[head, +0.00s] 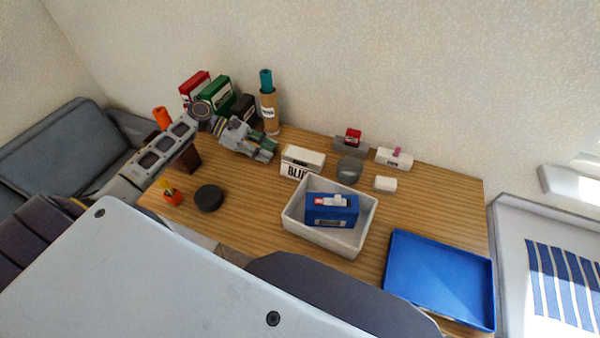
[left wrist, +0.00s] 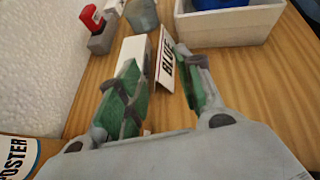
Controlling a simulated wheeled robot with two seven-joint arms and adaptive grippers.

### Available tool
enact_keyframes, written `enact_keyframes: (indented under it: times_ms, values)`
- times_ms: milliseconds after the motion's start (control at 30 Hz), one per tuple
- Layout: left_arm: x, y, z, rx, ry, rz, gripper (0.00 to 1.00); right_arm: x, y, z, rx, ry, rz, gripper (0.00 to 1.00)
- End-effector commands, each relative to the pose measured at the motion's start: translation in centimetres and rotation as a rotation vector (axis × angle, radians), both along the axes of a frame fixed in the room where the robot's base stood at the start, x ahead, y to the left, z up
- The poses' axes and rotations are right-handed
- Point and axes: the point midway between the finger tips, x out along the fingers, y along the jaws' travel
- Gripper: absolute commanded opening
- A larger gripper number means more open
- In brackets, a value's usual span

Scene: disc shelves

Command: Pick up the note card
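The note card, a small white card lettered "BLUE" (head: 293,171), stands at the front of a white block (head: 304,155) on the wooden table. In the left wrist view the card (left wrist: 166,60) shows beyond and between my fingers, closer to the right finger, with the white block (left wrist: 133,48) to its left. My left gripper (head: 265,149) is just left of the block in the head view. In the left wrist view its green-padded fingers (left wrist: 155,62) are spread apart with nothing clamped between them. Whether a finger touches the card is unclear. My right gripper is not seen.
A white bin (head: 290,222) holding a blue box (head: 331,212) is right of the card. A blue tray (head: 438,280) lies further right. A cardboard tube (head: 269,112) and several boxes stand behind my left arm. A grey cup (head: 349,169) is nearby.

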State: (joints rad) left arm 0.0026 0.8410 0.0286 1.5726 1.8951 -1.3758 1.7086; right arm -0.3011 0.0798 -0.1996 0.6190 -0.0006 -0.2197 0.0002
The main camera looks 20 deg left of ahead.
Motion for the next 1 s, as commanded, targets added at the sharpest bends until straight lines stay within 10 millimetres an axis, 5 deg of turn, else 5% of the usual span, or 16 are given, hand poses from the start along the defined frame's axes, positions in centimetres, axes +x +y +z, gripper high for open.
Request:
enact_keyframes:
  times_ms: [500, 1000]
  values:
    - [1.4, -5.5, -3.0, -0.001, 0.0, -0.002, 0.36, 0.3, -0.7, 0.3, -0.007, -0.002, 0.002, 0.89]
    - [1.6, -6.4, -3.6, 0.0, 0.0, -0.001, 0.36, 0.3, -0.4, 0.3, -0.004, -0.004, 0.001, 0.89]
